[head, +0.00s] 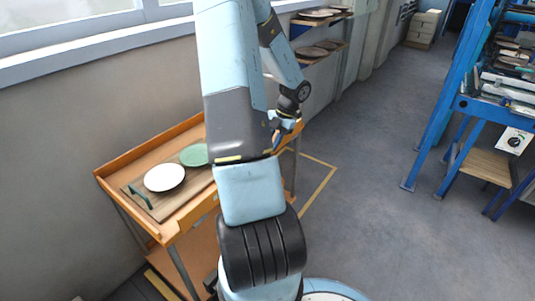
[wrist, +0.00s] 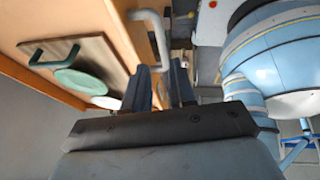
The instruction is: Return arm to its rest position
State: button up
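My gripper (head: 285,126) is at the end of my folded arm, over the far right end of the orange cart (head: 110,166) in the head view. In the wrist view my gripper (wrist: 164,72) shows two dark fingers with a gap between them, and I see nothing held. A white plate (head: 164,177) and a green plate (head: 194,155) lie on a wooden board with a green handle (head: 139,196) on the cart. The wrist view also shows the green plate (wrist: 78,80) and the white plate (wrist: 105,102). My arm hides part of the cart.
A pale curved bar (wrist: 156,38) lies beyond the fingertips in the wrist view; I cannot tell whether it touches them. Wall shelves with plates (head: 318,51) stand behind. A blue rack (head: 440,120) is at right. The grey floor (head: 375,170) between is clear.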

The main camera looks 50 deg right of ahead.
jog(key=shift+v, duration=0.75)
